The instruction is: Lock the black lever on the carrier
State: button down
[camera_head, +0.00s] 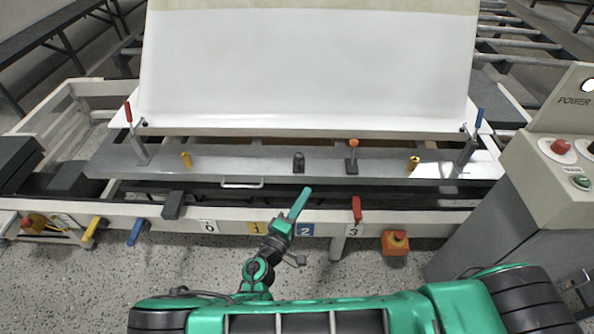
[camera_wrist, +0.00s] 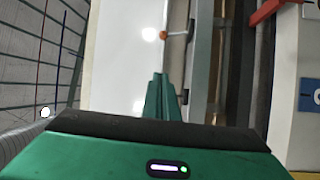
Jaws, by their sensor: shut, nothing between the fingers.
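The carrier (camera_head: 230,163) is a long grey bar across the front of a large white panel. A short upright black lever (camera_head: 298,162) stands near its middle, left of an orange-knobbed lever (camera_head: 352,150). My gripper (camera_head: 305,190) has green fingers that are shut and empty. In the head view its tips appear just below the black lever, with a gap in the picture. In the wrist view the shut fingers (camera_wrist: 160,78) point toward the orange knob (camera_wrist: 163,35). I cannot make out the black lever there; the fingers may hide it.
Red (camera_head: 128,112) and blue (camera_head: 479,118) handles stand at the carrier's ends. A control box (camera_head: 550,170) is at the right.

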aim_at(299, 158)
jog(key=s+a+f+n+t+y, duration=0.2)
jog(key=s+a+n+t+y, duration=0.1)
jog(key=a+y, duration=0.1)
jog(key=shift+a+f+n+y, duration=0.3)
jog(key=shift+a+y, duration=0.1)
jog(key=shift+a, duration=0.35)
jog(key=shift+w+r, duration=0.1)
jog(key=x, duration=1.4)
jog(key=shift+r, duration=0.2)
